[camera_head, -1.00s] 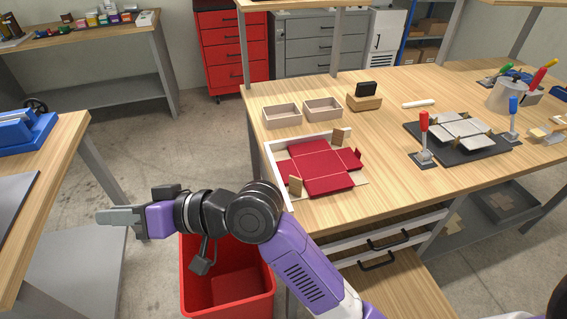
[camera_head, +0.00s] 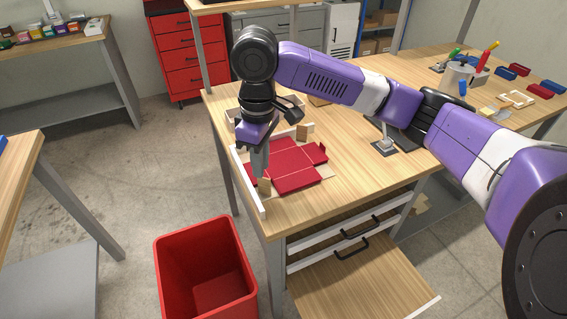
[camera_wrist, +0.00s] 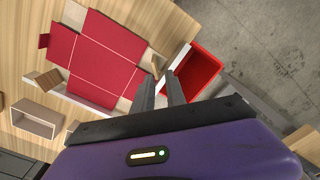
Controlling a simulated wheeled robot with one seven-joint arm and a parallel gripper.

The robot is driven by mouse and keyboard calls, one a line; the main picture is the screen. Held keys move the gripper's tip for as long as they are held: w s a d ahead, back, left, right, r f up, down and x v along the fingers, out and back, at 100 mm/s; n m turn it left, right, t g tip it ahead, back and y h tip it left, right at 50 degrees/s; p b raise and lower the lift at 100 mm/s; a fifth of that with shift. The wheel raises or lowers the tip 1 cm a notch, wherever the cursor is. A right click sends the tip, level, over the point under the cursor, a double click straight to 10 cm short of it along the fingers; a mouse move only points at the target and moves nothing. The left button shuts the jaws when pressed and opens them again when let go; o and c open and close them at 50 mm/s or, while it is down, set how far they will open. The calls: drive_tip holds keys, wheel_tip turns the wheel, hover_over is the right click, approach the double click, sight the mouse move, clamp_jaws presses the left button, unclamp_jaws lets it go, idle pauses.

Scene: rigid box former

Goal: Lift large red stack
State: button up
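The large red stack (camera_head: 287,166) is flat, cross-shaped red card with fold lines. It lies on the wooden table in a white corner guide, with small wooden blocks around it. My gripper (camera_head: 263,180) points down over the stack's left edge, near the white guide and the front wooden block. In the wrist view the red stack (camera_wrist: 95,55) fills the upper left, and my gripper's two fingers (camera_wrist: 163,88) stand a little apart with nothing seen between them. The head view does not show clearly whether the fingertips touch anything.
The white guide wall (camera_head: 246,180) runs along the stack's left side. A red bin (camera_head: 207,270) stands on the floor below the table's front left corner. A drawer (camera_head: 350,235) is under the table. Clear tabletop (camera_head: 345,180) lies right of the stack.

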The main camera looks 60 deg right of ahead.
sight(267, 179)
drive_tip(key=shift+s+d+f, duration=0.15)
drive_tip(key=shift+s+d, duration=0.15)
drive_tip(key=shift+d, duration=0.1)
drive_tip(key=shift+f, duration=0.4)
wheel_tip(267, 179, down, 7)
drive_tip(key=shift+s+r, duration=0.1)
drive_tip(key=shift+r, duration=0.1)
drive_tip(key=shift+c, duration=0.3)
clamp_jaws()
drive_tip(key=shift+d, duration=0.1)
idle(0.5)
